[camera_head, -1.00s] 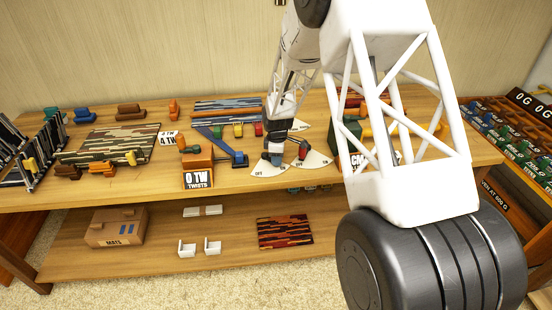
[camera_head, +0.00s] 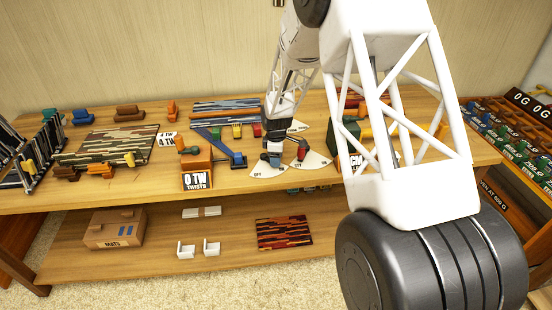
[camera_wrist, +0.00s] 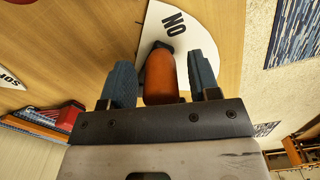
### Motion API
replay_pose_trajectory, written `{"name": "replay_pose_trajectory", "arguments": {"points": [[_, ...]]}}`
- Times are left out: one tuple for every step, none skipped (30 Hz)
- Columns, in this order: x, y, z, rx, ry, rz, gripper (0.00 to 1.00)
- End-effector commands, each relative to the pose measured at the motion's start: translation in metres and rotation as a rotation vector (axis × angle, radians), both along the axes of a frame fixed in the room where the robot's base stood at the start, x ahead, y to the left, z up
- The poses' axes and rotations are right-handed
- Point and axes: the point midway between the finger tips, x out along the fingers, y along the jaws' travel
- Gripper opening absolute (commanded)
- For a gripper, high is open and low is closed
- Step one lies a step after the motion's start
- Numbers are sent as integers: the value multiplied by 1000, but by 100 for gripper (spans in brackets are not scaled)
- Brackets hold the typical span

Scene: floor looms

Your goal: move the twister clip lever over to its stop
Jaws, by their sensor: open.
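In the wrist view an orange-red lever (camera_wrist: 160,76) with a rounded body stands on a white fan-shaped plate (camera_wrist: 215,32). The plate's visible lettering reads "ON", upside down. My gripper (camera_wrist: 161,85) is open, with one blue finger on each side of the lever. Small gaps show between the lever and the fingers. In the head view my gripper (camera_head: 273,156) is low over the front left fan plate (camera_head: 266,171), marked "OFF", and hides most of its lever. No label naming the twister clip is readable.
Close on the right, another fan plate (camera_head: 316,160) carries a red lever (camera_head: 302,150). On the left stand a blue arm piece (camera_head: 238,158) and an orange block with a "0 TW TWISTS" sign (camera_head: 198,180). A dark green block (camera_head: 347,137) stands further right.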

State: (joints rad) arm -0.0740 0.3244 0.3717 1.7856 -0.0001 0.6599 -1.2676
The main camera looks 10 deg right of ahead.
Motion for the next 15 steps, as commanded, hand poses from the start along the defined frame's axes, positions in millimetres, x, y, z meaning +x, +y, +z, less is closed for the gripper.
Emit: {"name": "replay_pose_trajectory", "arguments": {"points": [[0, 0, 5, 0, -1, 0, 56], [0, 0, 7, 0, -1, 0, 56], [0, 0, 11, 0, -1, 0, 56], [0, 0, 15, 0, -1, 0, 56], [0, 0, 18, 1, -2, 0, 56], [0, 0, 24, 0, -3, 0, 56], [1, 0, 28, 0, -3, 0, 56], [0, 0, 32, 1, -2, 0, 56], [0, 0, 37, 1, -2, 0, 56], [1, 0, 41, 1, -2, 0, 56], [1, 0, 44, 0, -3, 0, 56], [0, 0, 49, 1, -2, 0, 56], [0, 0, 53, 1, -2, 0, 56], [0, 0, 56, 1, -2, 0, 56], [0, 0, 60, 1, -2, 0, 56]]}}
